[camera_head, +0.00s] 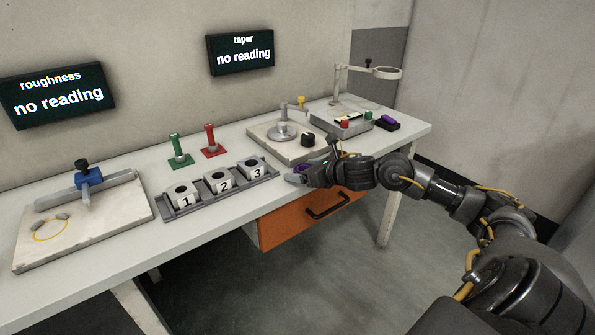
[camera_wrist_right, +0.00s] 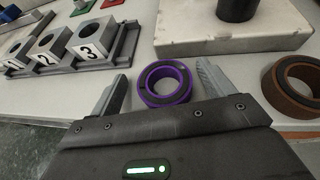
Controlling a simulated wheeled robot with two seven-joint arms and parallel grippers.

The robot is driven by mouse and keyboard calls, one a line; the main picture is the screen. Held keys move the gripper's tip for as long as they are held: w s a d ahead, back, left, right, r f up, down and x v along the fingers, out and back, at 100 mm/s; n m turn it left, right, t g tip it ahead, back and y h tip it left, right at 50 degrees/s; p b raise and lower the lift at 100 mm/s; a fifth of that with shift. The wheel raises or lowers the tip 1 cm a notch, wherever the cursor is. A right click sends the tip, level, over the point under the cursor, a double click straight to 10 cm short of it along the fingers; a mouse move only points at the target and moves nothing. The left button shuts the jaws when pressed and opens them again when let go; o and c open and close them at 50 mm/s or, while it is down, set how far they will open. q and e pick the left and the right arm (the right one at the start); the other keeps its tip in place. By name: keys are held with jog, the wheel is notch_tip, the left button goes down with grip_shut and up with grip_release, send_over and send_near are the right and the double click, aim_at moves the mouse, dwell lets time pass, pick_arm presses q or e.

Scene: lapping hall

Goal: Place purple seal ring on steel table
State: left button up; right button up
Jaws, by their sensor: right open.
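The purple seal ring (camera_wrist_right: 165,100) lies flat on the pale grey table top (camera_wrist_right: 215,85), between the two fingers of my right gripper (camera_wrist_right: 163,72) in the right wrist view. The fingers stand apart with a gap on either side of the ring. In the head view a bit of the purple ring (camera_head: 301,167) shows beside my right gripper (camera_head: 297,176), low at the front edge of the steel table (camera_head: 178,232). The gripper hides part of the ring there. My left gripper is not in view.
A brown ring (camera_wrist_right: 272,91) lies right of the purple one. A rack (camera_head: 172,211) with numbered blocks stands left of the gripper; a stone plate (camera_head: 268,134) is behind. An orange drawer (camera_head: 280,226) hangs below. Bare table lies in front of the rack.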

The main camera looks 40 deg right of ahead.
jog(key=shift+w+a, duration=0.15)
jog(key=shift+s+r, duration=0.15)
jog(key=shift+s, duration=0.1)
jog(key=shift+s+d, duration=0.3)
jog(key=shift+d, duration=0.05)
jog(key=shift+c, duration=1)
jog(key=shift+d, duration=0.15)
jog(key=c, duration=0.9)
jog(key=shift+r, duration=0.2)
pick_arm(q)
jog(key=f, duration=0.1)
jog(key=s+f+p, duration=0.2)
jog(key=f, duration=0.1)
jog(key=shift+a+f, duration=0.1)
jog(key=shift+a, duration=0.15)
pick_arm(e)
notch_tip(320, 180, up, 10)
jog(key=shift+f, duration=0.2)
